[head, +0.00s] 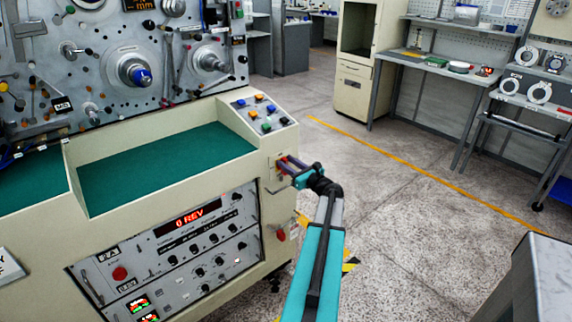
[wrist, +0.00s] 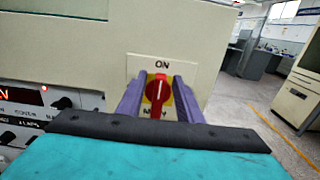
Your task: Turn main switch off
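In the head view my gripper (head: 286,163) reaches the right end panel of the cream machine and mostly hides the switch there.
The cream winding machine (head: 254,212) has a lit red REV display (head: 194,217). A button panel (head: 264,112) sits above the switch, and a red knob (head: 281,235) below it. Workbenches (head: 446,72) and a cabinet (head: 352,95) stand behind.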

